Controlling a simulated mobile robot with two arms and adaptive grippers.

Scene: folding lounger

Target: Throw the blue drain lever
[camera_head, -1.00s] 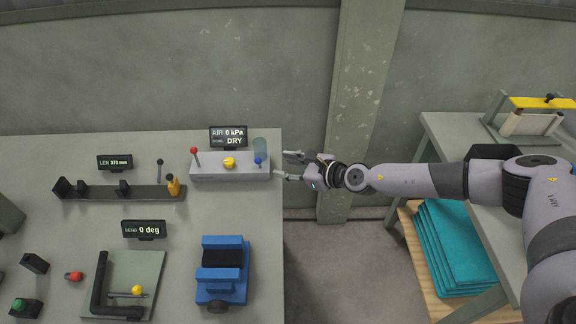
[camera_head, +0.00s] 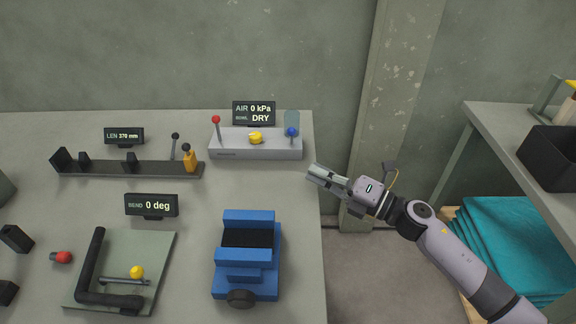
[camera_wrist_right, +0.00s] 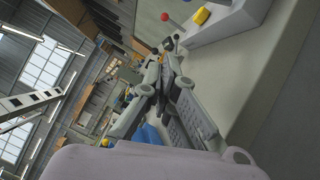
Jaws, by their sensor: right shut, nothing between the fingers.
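The blue drain lever (camera_head: 291,132) is a short lever with a round blue knob at the right end of a grey unit (camera_head: 230,147) at the table's back right. A clear bowl (camera_head: 292,117) stands just behind it. The display (camera_head: 254,113) above the unit reads AIR 0 kPa, BOWL DRY. My right gripper (camera_head: 313,172) is shut and empty, at the table's right edge, in front and to the right of the lever, apart from it. In the right wrist view its fingers (camera_wrist_right: 169,45) are together and the grey unit (camera_wrist_right: 225,22) shows beyond; the blue knob does not show clearly there. My left gripper is not in view.
The same unit carries a red-knobbed lever (camera_head: 216,120) and a yellow knob (camera_head: 256,137). A blue fixture (camera_head: 247,258) stands in front of it. The table between the unit and the fixture is clear. A second table (camera_head: 500,125) stands at right.

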